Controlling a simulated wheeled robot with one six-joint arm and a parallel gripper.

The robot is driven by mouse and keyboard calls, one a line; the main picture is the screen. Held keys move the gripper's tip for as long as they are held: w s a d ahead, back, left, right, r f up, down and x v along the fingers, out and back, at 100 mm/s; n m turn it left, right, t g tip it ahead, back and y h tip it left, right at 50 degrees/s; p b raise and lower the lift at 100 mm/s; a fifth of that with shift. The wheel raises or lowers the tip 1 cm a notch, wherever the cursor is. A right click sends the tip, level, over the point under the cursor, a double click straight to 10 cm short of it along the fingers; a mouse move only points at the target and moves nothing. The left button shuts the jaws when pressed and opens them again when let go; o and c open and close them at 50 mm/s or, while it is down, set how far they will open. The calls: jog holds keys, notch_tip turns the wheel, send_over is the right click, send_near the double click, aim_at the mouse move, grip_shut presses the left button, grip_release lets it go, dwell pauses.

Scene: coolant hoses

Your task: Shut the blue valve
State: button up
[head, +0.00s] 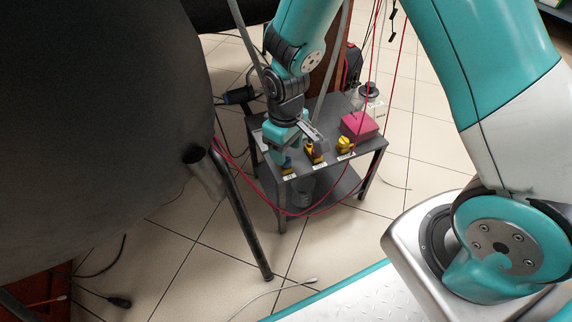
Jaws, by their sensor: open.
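The blue valve (287,163) stands at the front left edge of a small grey table (372,151), behind a white label. Only its lower part shows; my gripper covers the rest from above. My gripper (286,152) points down just over the blue valve with its jaws open. I cannot tell whether the fingers are around the valve or touching it, nor how its handle is turned.
Red hoses (330,206) hang around the table. A large dark tank (100,130) fills the left.

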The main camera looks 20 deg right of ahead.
jog(key=shift+f+b, duration=0.65)
jog(key=shift+f, duration=1.2)
jog(key=c, duration=0.9)
jog(key=shift+r+m+p, duration=0.35)
jog(key=shift+m+p, duration=0.25)
jog(key=shift+p, duration=0.5)
jog(key=shift+f+m+p, duration=0.1)
jog(key=shift+m+p, duration=0.6)
jog(key=shift+p, duration=0.05)
jog(key=shift+f, duration=0.2)
jog(key=o, duration=0.9)
